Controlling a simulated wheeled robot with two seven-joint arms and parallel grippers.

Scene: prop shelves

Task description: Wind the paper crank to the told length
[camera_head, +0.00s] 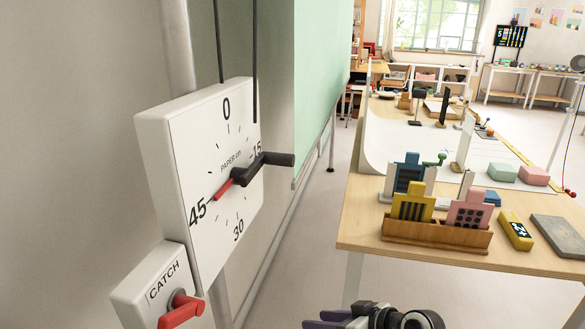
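A white dial box (190,165) marked "PAPER cm", with 0, 15, 30 and 45 around its face, is fixed at the left. Its red pointer (224,190) points to the lower left, at or close to the 45. A dark crank (265,166) sits at the dial's centre, its grip sticking out to the right. Below is a white box (150,285) marked "CATCH" with a red lever (181,312). My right gripper (332,318) shows partly at the bottom edge, well apart from the crank; its finger gap is unclear. My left gripper is out of view.
A wooden table (375,225) at the right holds a wooden rack (436,233) of coloured cards, a yellow device (515,230), a grey slab (560,237) and a white paper sheet (382,145). A green board (322,80) hangs behind the dial. Floor shows between wall and table.

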